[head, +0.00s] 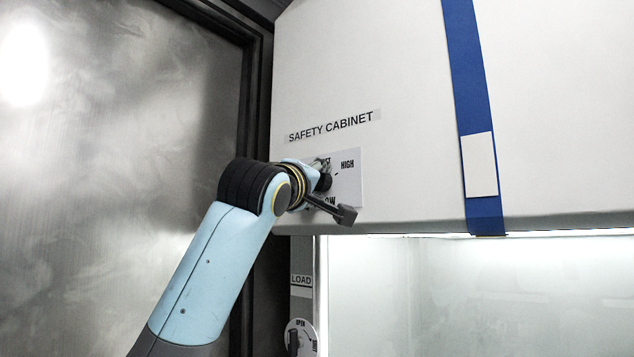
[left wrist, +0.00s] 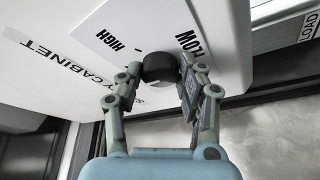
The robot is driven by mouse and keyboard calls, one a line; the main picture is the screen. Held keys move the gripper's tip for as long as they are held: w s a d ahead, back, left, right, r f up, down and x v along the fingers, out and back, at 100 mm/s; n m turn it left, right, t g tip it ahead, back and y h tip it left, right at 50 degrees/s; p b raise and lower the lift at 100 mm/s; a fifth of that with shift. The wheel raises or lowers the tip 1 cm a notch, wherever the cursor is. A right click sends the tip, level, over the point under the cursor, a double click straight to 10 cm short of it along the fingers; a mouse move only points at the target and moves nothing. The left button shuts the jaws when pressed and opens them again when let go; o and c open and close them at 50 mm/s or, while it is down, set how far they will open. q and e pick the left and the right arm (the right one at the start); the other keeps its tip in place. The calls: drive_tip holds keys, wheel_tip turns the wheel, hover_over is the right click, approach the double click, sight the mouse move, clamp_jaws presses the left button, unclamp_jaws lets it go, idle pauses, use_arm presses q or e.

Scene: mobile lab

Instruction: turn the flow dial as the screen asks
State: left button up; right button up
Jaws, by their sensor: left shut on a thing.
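The flow dial is a short black round knob (left wrist: 160,68) on a white label plate (head: 348,180) on the front of the safety cabinet. In the head view the knob (head: 325,182) is partly hidden behind my left gripper (head: 322,180). The plate reads HIGH at the right; other words are partly covered. In the left wrist view the word FLOW also shows beside the knob. My left gripper (left wrist: 160,82) is shut on the knob, one finger on each side. No pointer mark on the knob can be made out. No screen is in view. My right gripper is not in view.
The white safety cabinet hood (head: 400,100) has a blue strap (head: 467,70) with a blank white card (head: 479,164). Below is a lit opening (head: 500,290). A LOAD label (head: 301,280) and a second dial marked OPEN (head: 300,338) are below left. A metal panel (head: 100,150) stands at left.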

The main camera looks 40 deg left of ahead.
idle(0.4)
use_arm(q)
drive_tip(key=o, duration=1.1)
drive_tip(key=shift+o, duration=0.2)
drive_tip(key=shift+s, duration=0.1)
drive_tip(key=v, duration=0.7)
drive_tip(key=shift+s+f, duration=0.1)
drive_tip(key=shift+s, duration=0.05)
